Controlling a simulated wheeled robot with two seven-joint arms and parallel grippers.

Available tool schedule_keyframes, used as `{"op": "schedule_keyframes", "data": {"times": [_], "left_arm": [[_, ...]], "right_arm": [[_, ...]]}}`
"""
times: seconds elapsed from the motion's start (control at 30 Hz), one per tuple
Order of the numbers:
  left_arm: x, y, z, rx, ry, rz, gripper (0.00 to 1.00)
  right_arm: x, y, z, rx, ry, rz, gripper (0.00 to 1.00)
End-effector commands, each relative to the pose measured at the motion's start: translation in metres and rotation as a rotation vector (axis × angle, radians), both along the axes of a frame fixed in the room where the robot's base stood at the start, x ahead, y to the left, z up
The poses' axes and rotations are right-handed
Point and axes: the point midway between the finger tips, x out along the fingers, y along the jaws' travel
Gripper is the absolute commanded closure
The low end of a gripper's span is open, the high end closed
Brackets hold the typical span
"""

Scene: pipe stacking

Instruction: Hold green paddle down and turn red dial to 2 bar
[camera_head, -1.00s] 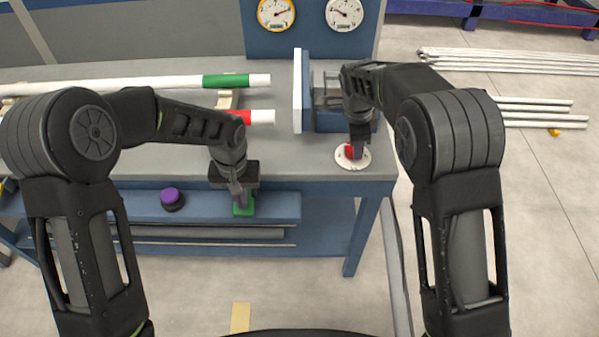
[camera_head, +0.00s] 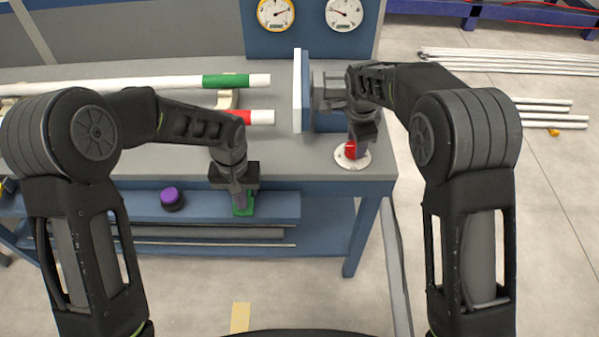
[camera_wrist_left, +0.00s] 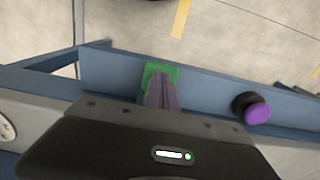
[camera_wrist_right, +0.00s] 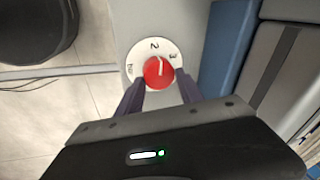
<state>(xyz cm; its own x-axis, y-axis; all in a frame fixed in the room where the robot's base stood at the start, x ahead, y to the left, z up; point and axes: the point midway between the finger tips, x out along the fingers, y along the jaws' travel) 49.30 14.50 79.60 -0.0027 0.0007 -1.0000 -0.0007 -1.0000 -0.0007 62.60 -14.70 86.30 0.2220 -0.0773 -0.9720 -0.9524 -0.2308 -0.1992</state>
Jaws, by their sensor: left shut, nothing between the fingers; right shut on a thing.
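The green paddle (camera_head: 249,208) is on the front of the blue bench. My left gripper (camera_head: 238,203) is shut and empty, its fingertips on the paddle; in the left wrist view the paddle (camera_wrist_left: 152,72) shows around the fingers (camera_wrist_left: 162,92). The red dial (camera_head: 350,150) sits on a white round plate at the bench's right front corner. My right gripper (camera_head: 358,143) is shut on the dial. In the right wrist view the fingers (camera_wrist_right: 160,90) flank the dial (camera_wrist_right: 157,72), and its white mark points up near the 2, slightly toward the 3. The paddle's depth cannot be told.
A purple knob (camera_head: 171,199) is left of the paddle. Two gauges (camera_head: 276,13) stand at the back of the bench. Pipes with green (camera_head: 226,81) and red bands lie on the bench, left of a white plate (camera_head: 297,90). Loose pipes lie on the floor at right.

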Motion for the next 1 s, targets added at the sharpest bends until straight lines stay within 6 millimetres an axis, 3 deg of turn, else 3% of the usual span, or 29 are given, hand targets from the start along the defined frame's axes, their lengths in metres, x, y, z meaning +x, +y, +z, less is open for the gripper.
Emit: {"op": "schedule_keyframes", "data": {"times": [0.03, 0.3, 0.63, 0.67, 0.9, 1.0], "left_arm": [[0.001, 0.0, 0.004, -0.001, -0.003, -0.001, 1.0], [0.002, 0.0, 0.032, -0.001, -0.006, 0.002, 1.0], [0.002, 0.0, 0.037, 0.0, -0.004, 0.001, 1.0], [0.002, 0.0, 0.037, 0.0, -0.004, 0.001, 1.0], [0.002, 0.0, 0.037, 0.0, -0.005, 0.001, 1.0], [0.002, 0.0, 0.037, 0.0, -0.005, 0.001, 1.0]], "right_arm": [[0.008, 0.003, 0.006, 0.006, -0.027, 0.003, 0.89], [0.007, 0.004, 0.005, 0.007, -0.026, 0.003, 0.89], [0.007, 0.005, 0.005, 0.008, -0.026, 0.003, 0.89], [0.007, 0.005, 0.005, 0.008, -0.026, 0.003, 0.55], [0.006, 0.004, 0.003, 0.007, -0.021, 0.003, 0.36], [0.005, 0.004, 0.003, 0.006, -0.018, 0.002, 0.35]]}}
